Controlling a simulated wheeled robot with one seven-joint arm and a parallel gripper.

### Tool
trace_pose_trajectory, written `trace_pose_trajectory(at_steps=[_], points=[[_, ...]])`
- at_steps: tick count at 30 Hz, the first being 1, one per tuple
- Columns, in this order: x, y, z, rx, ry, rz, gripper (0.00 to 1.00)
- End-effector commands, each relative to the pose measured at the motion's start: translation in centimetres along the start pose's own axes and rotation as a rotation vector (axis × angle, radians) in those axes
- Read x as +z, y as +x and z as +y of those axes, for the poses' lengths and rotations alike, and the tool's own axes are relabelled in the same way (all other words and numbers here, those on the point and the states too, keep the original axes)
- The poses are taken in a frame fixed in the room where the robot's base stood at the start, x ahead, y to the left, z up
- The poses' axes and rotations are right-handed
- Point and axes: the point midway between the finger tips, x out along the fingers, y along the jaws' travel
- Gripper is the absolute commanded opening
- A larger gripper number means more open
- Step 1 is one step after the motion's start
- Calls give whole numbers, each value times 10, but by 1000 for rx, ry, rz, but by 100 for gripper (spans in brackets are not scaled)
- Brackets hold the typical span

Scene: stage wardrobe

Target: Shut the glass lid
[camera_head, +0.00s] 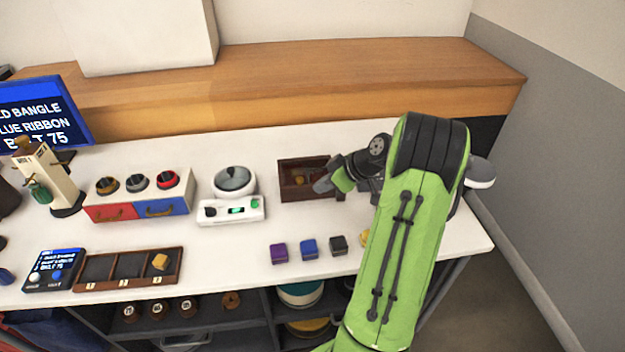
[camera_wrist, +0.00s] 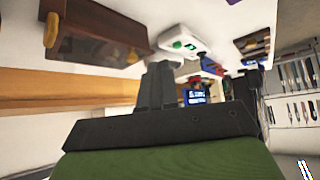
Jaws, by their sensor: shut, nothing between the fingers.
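A dark brown wooden box (camera_head: 281,182) sits on the white table, right of centre, with a small gold item inside. It also shows in the wrist view (camera_wrist: 85,18) at the upper left, with a yellow knob-like piece (camera_wrist: 50,30) on its side. A glass pane is not clearly visible on it, so I cannot tell the lid's angle. My gripper (camera_head: 322,186) is at the box's right side in the head view, partly hidden by my arm. Its fingers (camera_wrist: 158,80) are shut and empty in the wrist view. I cannot tell whether they touch the box.
A white scale (camera_head: 232,210) with a round domed top stands left of the box. Purple (camera_head: 279,252), blue (camera_head: 309,248) and black (camera_head: 339,244) blocks lie in front. A compartment tray (camera_head: 128,284) and a red-and-blue drawer unit (camera_head: 140,208) are farther left. The table between is clear.

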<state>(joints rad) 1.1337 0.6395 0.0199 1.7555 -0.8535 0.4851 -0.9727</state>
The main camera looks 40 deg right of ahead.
Motion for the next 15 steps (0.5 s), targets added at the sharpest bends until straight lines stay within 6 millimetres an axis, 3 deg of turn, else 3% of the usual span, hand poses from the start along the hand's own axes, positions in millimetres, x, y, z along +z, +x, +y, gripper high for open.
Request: trace_pose_trajectory(at_steps=[1,6,11,15], points=[[13,9,-9,-23,235,55,0],[30,22,-33,-145,1128,264,0],[40,16,-40,-370,1995,458,0],[52,4,-35,-672,2679,618,0]])
